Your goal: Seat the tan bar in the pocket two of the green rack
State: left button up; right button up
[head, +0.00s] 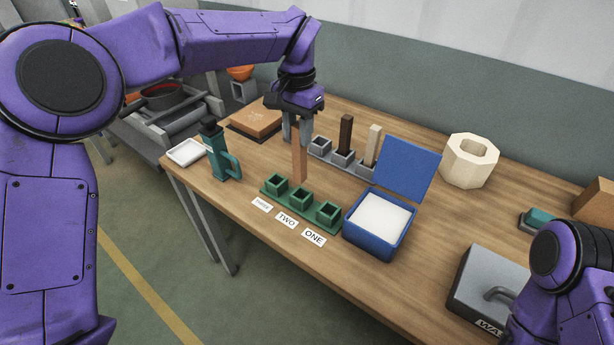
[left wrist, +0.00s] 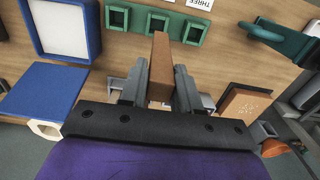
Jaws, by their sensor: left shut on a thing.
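My left gripper (head: 298,133) is shut on the tan bar (head: 299,163) and holds it upright. The bar's lower end shows just behind the green rack (head: 314,214); its exact height is hard to tell. The rack has three empty-looking square pockets, with cards THREE, TWO and ONE in front, left to right; pocket two (head: 301,199) is the middle one.
A grey rack (head: 342,158) with a dark bar (head: 346,133) and a pale bar (head: 373,145) stands behind. A blue open-lidded box (head: 366,240) is close to the green rack's right. A grey handled box (head: 482,283) lies right.

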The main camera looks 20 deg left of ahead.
aim_at(300, 159)
pick_arm(q)
jog(key=f, duration=0.1)
jog(key=s+f, duration=0.1)
jog(key=s+f+p, duration=0.1)
jog(key=shift+d+f, duration=0.15)
jog(key=shift+f, duration=0.2)
jog(key=f, duration=0.2)
jog(key=f+p, duration=0.1)
jog(key=shift+w+d, duration=0.2)
jog(key=shift+d, duration=0.1)
grip_shut()
jog(key=shift+a+f, duration=0.1)
jog(key=shift+f, duration=0.35)
jog(key=o, duration=0.7)
grip_release()
jog(key=shift+s, duration=0.1)
jog(key=o, duration=0.4)
jog(key=shift+a+f, duration=0.1)
jog(key=shift+a, duration=0.05)
jog(key=shift+c, duration=0.2)
jog(key=shift+w+f, duration=0.1)
jog(key=shift+w, duration=0.4)
jog(key=shift+r, duration=0.5)
notch_tip(300, 159, up, 12)
jog(key=shift+f+b, duration=0.2)
jog(key=shift+b, duration=0.95)
pick_arm(e)
jog(key=shift+s+r, duration=0.2)
jog(key=shift+s, duration=0.4)
